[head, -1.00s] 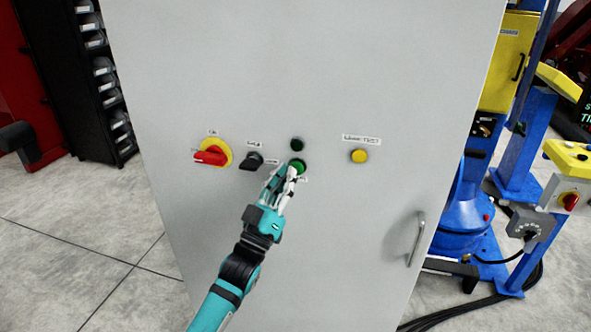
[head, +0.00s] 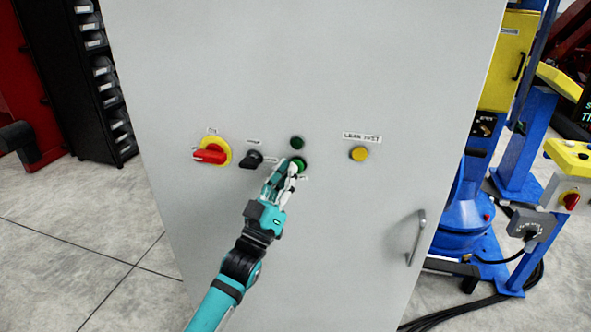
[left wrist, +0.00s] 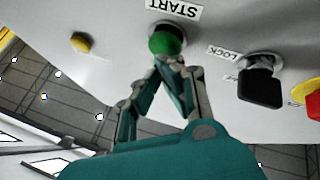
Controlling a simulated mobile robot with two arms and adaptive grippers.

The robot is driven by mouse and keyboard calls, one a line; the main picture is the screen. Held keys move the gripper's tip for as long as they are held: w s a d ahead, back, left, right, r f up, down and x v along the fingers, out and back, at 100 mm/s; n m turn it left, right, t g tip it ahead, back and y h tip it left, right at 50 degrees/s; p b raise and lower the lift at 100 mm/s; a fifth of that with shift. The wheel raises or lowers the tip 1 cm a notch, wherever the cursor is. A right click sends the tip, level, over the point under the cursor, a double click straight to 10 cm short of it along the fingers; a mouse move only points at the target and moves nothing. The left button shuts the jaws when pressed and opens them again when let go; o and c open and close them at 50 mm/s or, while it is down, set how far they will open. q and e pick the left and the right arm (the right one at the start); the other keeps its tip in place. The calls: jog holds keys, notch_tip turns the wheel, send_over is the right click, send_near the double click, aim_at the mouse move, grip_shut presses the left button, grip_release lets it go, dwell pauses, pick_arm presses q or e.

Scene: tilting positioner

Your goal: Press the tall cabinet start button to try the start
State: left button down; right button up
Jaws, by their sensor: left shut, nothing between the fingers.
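The tall grey cabinet (head: 400,90) fills the middle of the head view. Its green start button (head: 301,162) is partly hidden behind my left gripper (head: 293,168). In the left wrist view the green button (left wrist: 166,40) sits under a START label (left wrist: 174,9), which appears upside down. My left gripper (left wrist: 168,64) is shut and empty, its fingertips right at the button, seemingly touching it. I cannot tell how far the button is pushed in. A small round lamp (head: 297,143) above the button looks green. My right gripper is not in view.
Left of the button are a black selector knob (head: 251,160) and a red-and-yellow rotary switch (head: 212,152). A yellow lamp-test button (head: 359,154) is to the right. A door handle (head: 416,238) sticks out lower right. Blue positioner equipment (head: 465,215) stands beyond the cabinet.

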pick_arm(q)
jog(key=shift+w+d+b, duration=0.15)
jog(key=shift+w+b, duration=0.2)
jog(key=shift+w, duration=0.05)
dwell(0.7)
jog(key=shift+s, duration=0.15)
jog(key=shift+s+a+p, duration=0.25)
jog(key=shift+s+p, duration=0.35)
jog(key=shift+s, duration=0.1)
jog(key=s+p, duration=0.1)
jog(key=s+a+p, duration=0.1)
jog(key=s, duration=0.1)
jog(key=s+p, duration=0.1)
jog(key=shift+s+a, duration=0.3)
jog(key=shift+s, duration=0.1)
dwell(0.6)
